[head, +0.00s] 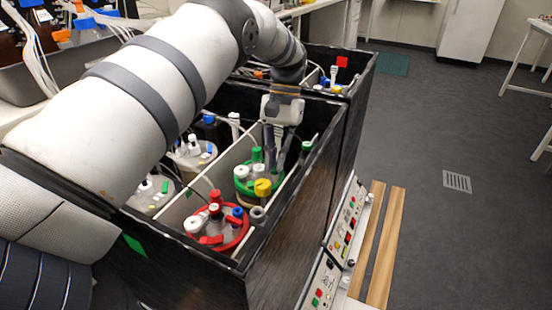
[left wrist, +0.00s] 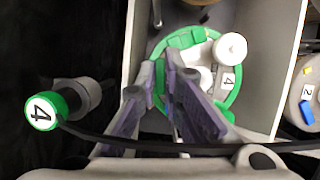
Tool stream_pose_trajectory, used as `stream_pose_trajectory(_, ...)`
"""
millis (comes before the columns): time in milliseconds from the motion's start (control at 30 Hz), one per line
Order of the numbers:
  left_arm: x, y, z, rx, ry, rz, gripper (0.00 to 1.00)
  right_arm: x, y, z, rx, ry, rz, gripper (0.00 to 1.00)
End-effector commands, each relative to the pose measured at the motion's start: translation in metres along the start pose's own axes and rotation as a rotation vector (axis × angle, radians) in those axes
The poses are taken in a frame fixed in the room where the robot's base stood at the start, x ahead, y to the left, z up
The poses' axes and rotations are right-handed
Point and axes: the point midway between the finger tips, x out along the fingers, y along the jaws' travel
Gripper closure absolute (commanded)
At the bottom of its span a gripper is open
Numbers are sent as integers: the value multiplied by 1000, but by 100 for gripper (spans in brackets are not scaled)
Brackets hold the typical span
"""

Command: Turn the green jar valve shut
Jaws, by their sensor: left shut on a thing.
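The green-ringed jar (head: 243,186) stands in the black box, with white caps and a yellow cap on its lid. It also shows in the left wrist view (left wrist: 232,92), with a white label 4. My left gripper (head: 277,146) points down at the far side of this jar. In the left wrist view its fingers (left wrist: 160,72) are close around a green part at the lid's edge, which looks like the jar valve; the fingers mostly hide it. A green cap marked 4 (left wrist: 42,112) on a grey body sits apart, to the left of the fingers. My right gripper is not in view.
A red-ringed jar (head: 228,236) stands nearer in the same box. White-lidded jars (head: 190,152) stand beyond a pale divider to the left. Black box walls (head: 300,195) surround them. Control panels (head: 345,228) are on the right, with open floor beyond.

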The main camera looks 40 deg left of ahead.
Motion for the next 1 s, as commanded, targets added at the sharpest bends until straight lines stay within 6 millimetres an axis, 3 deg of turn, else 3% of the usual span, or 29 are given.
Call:
stream_pose_trajectory(333,2,0,0,108,-4,-45,100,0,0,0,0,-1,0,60)
stream_pose_trajectory(867,2,0,0,126,-4,-52,100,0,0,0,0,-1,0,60)
stream_pose_trajectory(900,2,0,0,126,-4,-52,85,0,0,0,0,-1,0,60)
stream_pose_trajectory(967,2,0,0,126,-4,-52,72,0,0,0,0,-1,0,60)
stream_pose_trajectory(1000,1,0,0,126,-3,-52,72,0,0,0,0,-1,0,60)
